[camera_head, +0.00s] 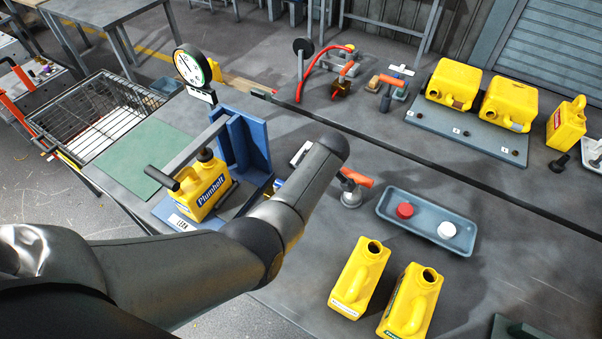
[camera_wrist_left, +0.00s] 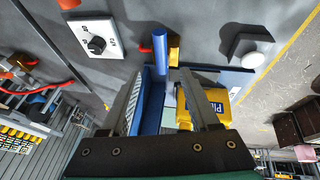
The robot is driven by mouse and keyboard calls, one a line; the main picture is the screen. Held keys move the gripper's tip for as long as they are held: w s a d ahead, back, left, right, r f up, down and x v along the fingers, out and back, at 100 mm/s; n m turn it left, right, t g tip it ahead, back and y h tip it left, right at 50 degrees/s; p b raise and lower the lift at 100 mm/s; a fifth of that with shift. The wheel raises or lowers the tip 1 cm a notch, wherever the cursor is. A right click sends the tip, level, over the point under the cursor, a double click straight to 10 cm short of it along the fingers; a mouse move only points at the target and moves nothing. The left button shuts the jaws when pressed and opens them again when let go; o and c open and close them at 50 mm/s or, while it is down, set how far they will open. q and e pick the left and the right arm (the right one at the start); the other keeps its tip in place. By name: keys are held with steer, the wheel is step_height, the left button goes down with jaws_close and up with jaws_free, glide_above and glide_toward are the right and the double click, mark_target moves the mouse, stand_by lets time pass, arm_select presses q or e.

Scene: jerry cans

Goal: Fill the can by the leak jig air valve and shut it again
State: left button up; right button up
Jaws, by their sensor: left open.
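A yellow can labelled Plumbolt (camera_head: 206,190) stands in the blue leak jig (camera_head: 253,145), under a grey bar with a black handle (camera_head: 162,178). A round dial gauge (camera_head: 188,68) stands behind it. A white plate with a black knob (camera_wrist_left: 95,45) shows in the left wrist view; my arm partly hides a white plate in the head view. My left gripper (camera_wrist_left: 158,88) is open and empty, with the blue jig and the can (camera_wrist_left: 214,104) beyond its fingers. My left arm hides it in the head view. My right gripper is out of view.
An orange-handled fitting (camera_head: 356,178) stands by a grey tray (camera_head: 388,217) with a red and a white cap. Two open yellow cans (camera_head: 361,277) stand in front. Two yellow cans lie on a grey plate (camera_head: 470,133) at the back right. A wire basket (camera_head: 90,118) stands left.

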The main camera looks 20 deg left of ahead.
arm_select(q)
steer(key=shift+v, duration=2.2)
steer(key=shift+s+d+f, duration=0.1)
steer(key=shift+d, duration=0.05)
